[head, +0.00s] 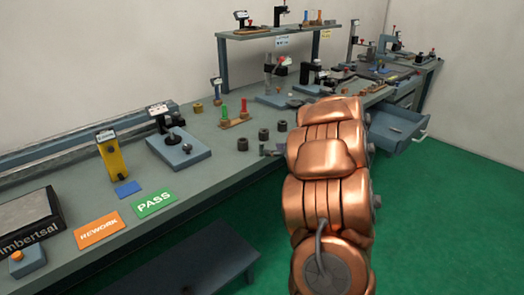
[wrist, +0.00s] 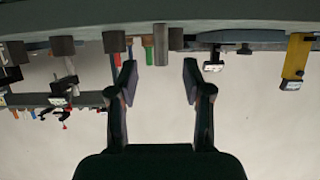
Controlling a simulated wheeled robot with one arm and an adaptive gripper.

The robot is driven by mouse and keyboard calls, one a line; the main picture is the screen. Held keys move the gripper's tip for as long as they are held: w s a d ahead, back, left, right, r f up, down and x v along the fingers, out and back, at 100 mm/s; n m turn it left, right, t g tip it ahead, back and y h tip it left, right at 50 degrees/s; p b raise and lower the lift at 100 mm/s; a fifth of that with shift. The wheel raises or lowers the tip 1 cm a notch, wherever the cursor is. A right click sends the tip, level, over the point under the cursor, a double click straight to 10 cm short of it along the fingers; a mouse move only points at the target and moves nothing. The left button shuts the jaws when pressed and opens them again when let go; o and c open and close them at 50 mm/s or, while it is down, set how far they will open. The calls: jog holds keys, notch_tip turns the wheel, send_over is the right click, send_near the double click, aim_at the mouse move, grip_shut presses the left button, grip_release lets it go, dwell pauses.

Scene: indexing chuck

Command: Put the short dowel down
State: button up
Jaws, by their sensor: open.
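My gripper (wrist: 158,68) is open, with its two fingers spread apart. The wrist view is upside down, with the bench along its top. A plain grey-brown upright cylinder, which looks like the short dowel (wrist: 160,46), shows between the fingers in that view. It appears to stand on the bench, with a gap to each finger; its depth is hard to tell. In the head view my arm hides much of that spot, and only part of the gripper (head: 271,150) shows low over the bench's front edge. I cannot make out the dowel there.
Dark cylinders (head: 264,135) stand close by on the bench (head: 205,155). A wooden block (head: 237,121) with a green peg (head: 225,112) and a red peg (head: 243,106) is behind them. The green PASS card (head: 154,203) and orange REWORK card (head: 101,231) lie left.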

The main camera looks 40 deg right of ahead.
aim_at(263, 147)
jog(key=shift+r+x, duration=0.15)
jog(key=shift+x, duration=1.7)
jog(key=shift+r+x, duration=0.15)
jog(key=shift+x, duration=1.7)
jog(key=shift+c, duration=0.4)
grip_shut()
